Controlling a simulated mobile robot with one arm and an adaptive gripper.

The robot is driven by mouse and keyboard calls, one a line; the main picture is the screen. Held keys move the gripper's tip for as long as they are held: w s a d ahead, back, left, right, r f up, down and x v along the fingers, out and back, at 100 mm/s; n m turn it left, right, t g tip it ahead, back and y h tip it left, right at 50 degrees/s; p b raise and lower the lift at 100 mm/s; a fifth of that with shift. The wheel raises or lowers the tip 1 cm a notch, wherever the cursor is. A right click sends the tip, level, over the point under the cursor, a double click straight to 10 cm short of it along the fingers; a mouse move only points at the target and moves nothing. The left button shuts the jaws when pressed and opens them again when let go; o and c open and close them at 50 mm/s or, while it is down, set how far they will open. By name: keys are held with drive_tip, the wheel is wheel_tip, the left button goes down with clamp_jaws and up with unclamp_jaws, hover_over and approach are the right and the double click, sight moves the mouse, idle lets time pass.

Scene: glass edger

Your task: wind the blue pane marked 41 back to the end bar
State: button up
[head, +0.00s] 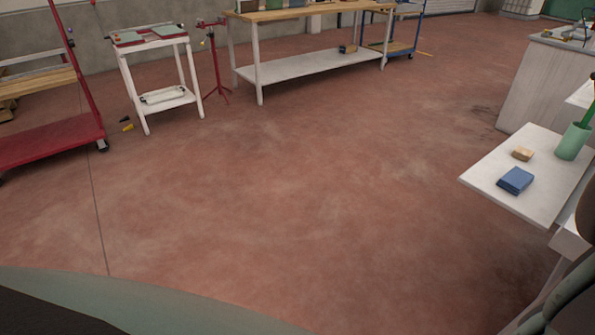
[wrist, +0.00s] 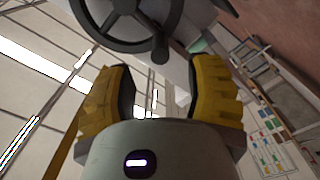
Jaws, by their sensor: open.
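A dark spoked handwheel (wrist: 128,46) shows at the top of the wrist view, cut off by the frame edge. My gripper (wrist: 163,68) is open, with its two yellow fingers spread apart and nothing seen between them. The fingertips point toward the wheel's lower rim; I cannot tell whether they touch it. A pale housing part lies behind the wheel and between the fingers. The blue pane marked 41 and the end bar are not seen in either view. My gripper is not visible in the head view.
A white side table (head: 482,175) at the right holds a blue block (head: 515,181), a tan block (head: 522,154) and a green cup (head: 573,142). A red cart (head: 50,138), a white stand (head: 151,41) and a long wooden bench (head: 300,12) stand farther back. The middle floor is clear.

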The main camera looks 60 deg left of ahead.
drive_tip(key=shift+w+a, duration=0.2)
drive_tip(key=shift+w, duration=2.8)
clamp_jaws()
